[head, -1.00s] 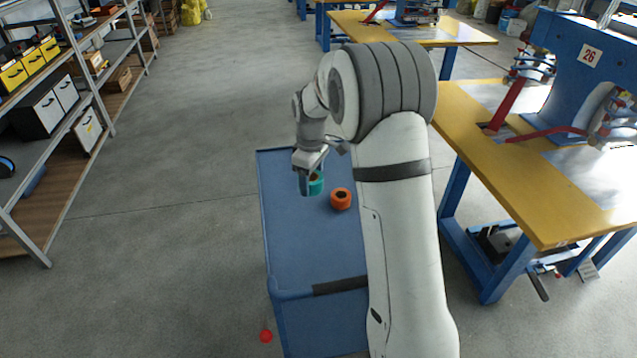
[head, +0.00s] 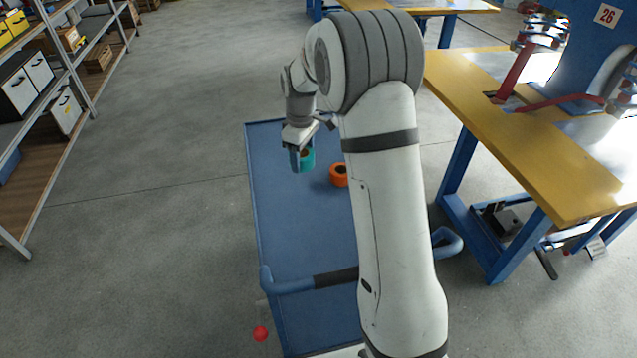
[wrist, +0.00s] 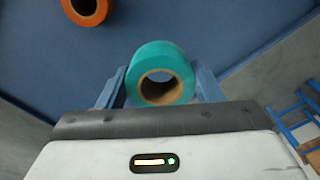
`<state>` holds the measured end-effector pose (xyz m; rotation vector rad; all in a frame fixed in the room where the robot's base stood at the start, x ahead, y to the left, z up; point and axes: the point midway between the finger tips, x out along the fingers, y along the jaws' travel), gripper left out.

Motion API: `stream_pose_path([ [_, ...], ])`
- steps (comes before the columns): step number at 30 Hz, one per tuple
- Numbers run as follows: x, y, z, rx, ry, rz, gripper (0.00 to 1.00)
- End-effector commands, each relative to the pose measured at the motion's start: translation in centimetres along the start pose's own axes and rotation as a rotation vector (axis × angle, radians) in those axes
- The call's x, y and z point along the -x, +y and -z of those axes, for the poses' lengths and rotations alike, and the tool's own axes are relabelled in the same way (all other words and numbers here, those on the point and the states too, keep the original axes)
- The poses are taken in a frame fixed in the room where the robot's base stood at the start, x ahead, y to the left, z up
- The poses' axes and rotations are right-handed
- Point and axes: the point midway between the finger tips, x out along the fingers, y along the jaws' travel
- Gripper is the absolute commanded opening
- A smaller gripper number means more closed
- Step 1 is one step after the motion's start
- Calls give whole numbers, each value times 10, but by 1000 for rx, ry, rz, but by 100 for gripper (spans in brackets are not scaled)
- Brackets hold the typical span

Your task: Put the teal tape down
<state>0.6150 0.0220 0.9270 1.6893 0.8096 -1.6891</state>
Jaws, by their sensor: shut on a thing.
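The teal tape (head: 307,158) is a roll with a brown core. My gripper (head: 302,160) is shut on it over the far part of the blue cart top (head: 290,225). In the wrist view the teal tape (wrist: 160,72) sits between the two blue fingers of my gripper (wrist: 160,88), its hole facing the camera. I cannot tell whether the tape touches the cart top or hangs just above it.
An orange tape roll (head: 339,175) lies on the cart, right of the teal one; it also shows in the wrist view (wrist: 88,8). The cart top left of and nearer than the rolls is clear. A yellow-topped workbench (head: 500,130) stands right, shelving (head: 75,90) left.

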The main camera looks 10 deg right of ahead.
Motion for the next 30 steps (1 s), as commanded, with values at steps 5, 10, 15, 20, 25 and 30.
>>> stream_pose_path([
  [5,-22,0,0,0,-2,2,35],
  [10,-53,-1,0,1,-2,3,35],
  [15,-71,-1,0,2,-1,1,35],
  [20,-86,-1,0,2,-2,3,35],
  [25,-108,-1,1,2,-1,1,35],
  [30,-109,-1,1,3,1,-1,35],
])
